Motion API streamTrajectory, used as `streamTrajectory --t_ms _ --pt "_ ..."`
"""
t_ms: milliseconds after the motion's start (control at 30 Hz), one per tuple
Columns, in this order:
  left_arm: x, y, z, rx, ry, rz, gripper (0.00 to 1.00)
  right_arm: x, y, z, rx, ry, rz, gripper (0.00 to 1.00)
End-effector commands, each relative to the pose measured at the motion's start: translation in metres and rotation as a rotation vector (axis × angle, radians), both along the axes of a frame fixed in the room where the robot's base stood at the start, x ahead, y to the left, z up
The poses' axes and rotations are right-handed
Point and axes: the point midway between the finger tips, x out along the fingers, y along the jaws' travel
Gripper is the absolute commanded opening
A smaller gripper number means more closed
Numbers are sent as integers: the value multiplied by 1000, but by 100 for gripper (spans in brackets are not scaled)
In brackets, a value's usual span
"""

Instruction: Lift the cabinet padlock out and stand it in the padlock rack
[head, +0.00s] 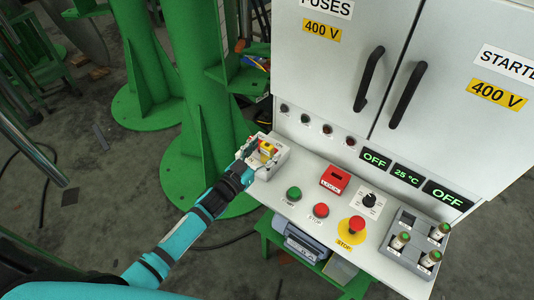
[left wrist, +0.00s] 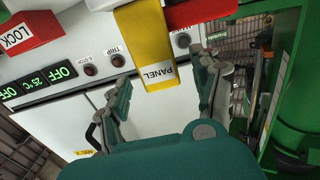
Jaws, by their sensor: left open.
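A yellow block marked PANEL (left wrist: 150,55), which looks like the padlock, is between the spread fingers of my left gripper (left wrist: 165,90) in the left wrist view. In the head view a small yellow piece with red beside it (head: 267,150) sits at the left end of the console, partly covered by my gripper. My left gripper (head: 256,152) is open around it, with gaps to both fingers in the wrist view. A red part (left wrist: 200,12) touches or lies close behind the yellow block; I cannot tell which. I cannot identify the padlock rack for sure.
The white console (head: 310,205) carries a red LOCK box (head: 335,179), green and red buttons, an emergency stop (head: 352,229) and a grey holder (head: 413,240) with several green-topped cylinders. Cabinet doors (head: 345,60) rise behind. Green steel columns (head: 195,70) stand to the left.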

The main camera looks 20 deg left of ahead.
Motion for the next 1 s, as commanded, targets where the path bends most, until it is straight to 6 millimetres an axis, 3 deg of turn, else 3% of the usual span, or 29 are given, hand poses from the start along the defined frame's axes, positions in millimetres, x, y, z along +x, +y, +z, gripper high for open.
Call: streamTrajectory --t_ms 133,400,900,1000 --pt "16 -6 1 0 -1 0 65 -2 0 1 -1 3 -1 82" --pt "17 -7 0 0 0 0 65 -2 0 1 -1 3 -1 82" --pt "17 -6 0 0 0 0 0 -1 4 1 5 2 -3 82" --pt "17 -6 1 -1 -2 0 0 -1 4 1 5 2 -3 82"
